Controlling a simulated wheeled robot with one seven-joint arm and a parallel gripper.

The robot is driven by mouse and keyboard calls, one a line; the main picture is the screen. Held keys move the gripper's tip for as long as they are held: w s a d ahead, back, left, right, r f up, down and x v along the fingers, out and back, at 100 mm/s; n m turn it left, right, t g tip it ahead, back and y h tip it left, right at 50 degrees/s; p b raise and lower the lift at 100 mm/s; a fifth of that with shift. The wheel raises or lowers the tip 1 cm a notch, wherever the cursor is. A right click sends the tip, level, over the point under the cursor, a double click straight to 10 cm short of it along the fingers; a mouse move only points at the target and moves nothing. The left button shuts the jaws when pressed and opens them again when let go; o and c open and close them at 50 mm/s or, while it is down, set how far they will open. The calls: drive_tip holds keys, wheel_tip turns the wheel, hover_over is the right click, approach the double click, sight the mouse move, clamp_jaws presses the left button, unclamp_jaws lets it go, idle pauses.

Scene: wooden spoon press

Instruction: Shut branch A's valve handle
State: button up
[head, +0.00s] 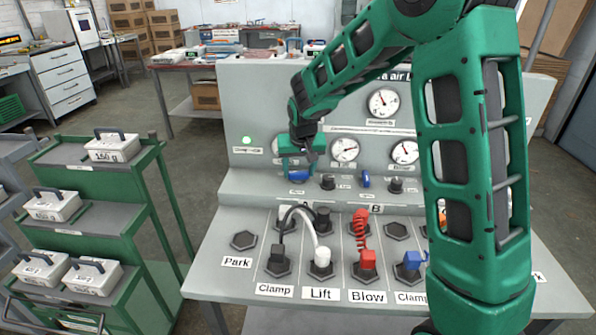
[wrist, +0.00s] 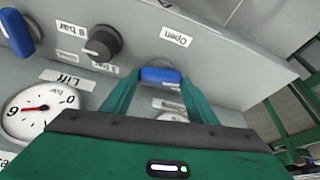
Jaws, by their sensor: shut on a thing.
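Branch A's blue valve handle (head: 299,177) is on the sloped face of the grey press panel, left of the black knob. It lies crosswise in the head view. My gripper (head: 298,170) reaches down to it from above. In the wrist view, the green fingers (wrist: 161,78) are shut on the blue handle (wrist: 160,73), one at each end. A label reading "Open" (wrist: 176,37) is beside it; another label near the fingers is partly hidden. The second blue handle (head: 365,179), on the B side, stands upright in the head view.
Black knobs (head: 328,182) (head: 396,185) stand close to the handles. Gauges (head: 344,149) are on the upright panel behind, and a green lamp (head: 247,140) is lit. Plugs and hoses (head: 361,230) rise from the lower deck. A green trolley with weights (head: 110,148) stands left.

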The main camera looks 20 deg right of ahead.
drive_tip(key=shift+a+m+h, duration=0.1)
drive_tip(key=shift+m+h, duration=0.4)
drive_tip(key=shift+m, duration=0.7)
drive_tip(key=o, duration=1)
drive_tip(key=shift+o, duration=0.2)
drive_tip(key=v, duration=1)
drive_tip(key=shift+r, duration=0.35)
